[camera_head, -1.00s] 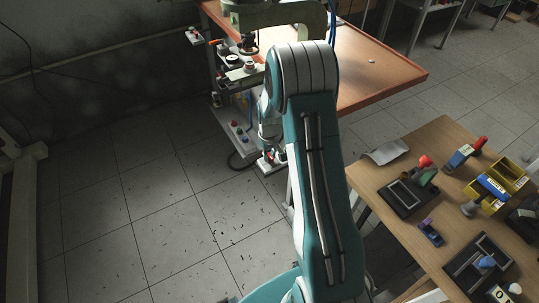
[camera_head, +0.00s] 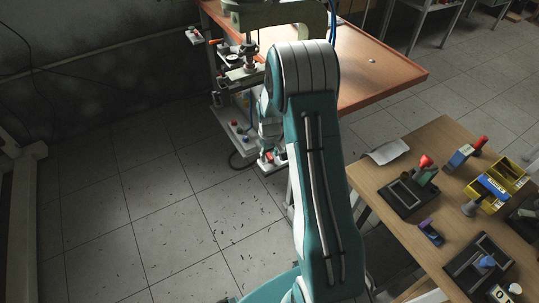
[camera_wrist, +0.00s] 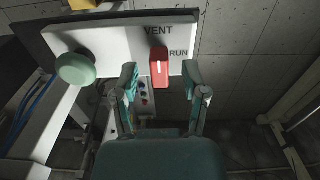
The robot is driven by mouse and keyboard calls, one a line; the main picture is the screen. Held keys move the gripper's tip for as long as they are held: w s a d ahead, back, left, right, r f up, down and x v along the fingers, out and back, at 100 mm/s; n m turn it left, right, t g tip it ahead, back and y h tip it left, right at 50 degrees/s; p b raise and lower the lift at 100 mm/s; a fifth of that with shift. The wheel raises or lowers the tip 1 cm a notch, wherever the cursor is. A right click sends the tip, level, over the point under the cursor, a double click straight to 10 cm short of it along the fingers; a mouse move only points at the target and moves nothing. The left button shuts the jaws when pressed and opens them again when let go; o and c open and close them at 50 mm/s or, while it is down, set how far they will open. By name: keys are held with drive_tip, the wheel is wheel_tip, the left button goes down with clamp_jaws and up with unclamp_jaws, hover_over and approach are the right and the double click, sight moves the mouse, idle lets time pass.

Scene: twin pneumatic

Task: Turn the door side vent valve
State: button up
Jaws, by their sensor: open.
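The red vent valve handle (camera_wrist: 159,68), with a white line on it, is on a white panel (camera_wrist: 122,42) marked VENT above it and RUN to its right. My gripper (camera_wrist: 163,88) is open in the wrist view, with one finger to the left of the handle and one to the right. The handle shows between the fingers with gaps on both sides, and I see no contact. How deep the fingers reach around it I cannot tell. In the head view my wrist is low beside the press bench, and my arm partly hides that area.
A round green knob (camera_wrist: 76,68) sticks out at the panel's left. An orange-topped bench (camera_head: 375,70) carries the press. A wooden table (camera_head: 445,150) with stamps and trays stands at the right.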

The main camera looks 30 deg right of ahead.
wheel_tip(320, 180, up, 12)
drive_tip(key=shift+f, duration=0.2)
drive_tip(key=shift+r, duration=0.1)
idle(0.4)
wheel_tip(320, 180, up, 8)
drive_tip(key=t, duration=0.1)
hover_over(269, 155)
drive_tip(key=s+a, duration=0.4)
drive_tip(key=s+a+r+t, duration=0.2)
drive_tip(key=s+a+r, duration=0.35)
drive_tip(key=r, duration=0.25)
drive_tip(key=s+a+r+t, duration=0.1)
drive_tip(key=s+a+r, duration=0.1)
drive_tip(key=s, duration=0.6)
drive_tip(key=s+a+r+t, duration=0.1)
drive_tip(key=s+a+r, duration=0.1)
drive_tip(key=s, duration=0.6)
drive_tip(key=shift+s+a+m+t, duration=0.2)
drive_tip(key=shift+a+m+t, duration=0.1)
drive_tip(key=shift+m, duration=0.1)
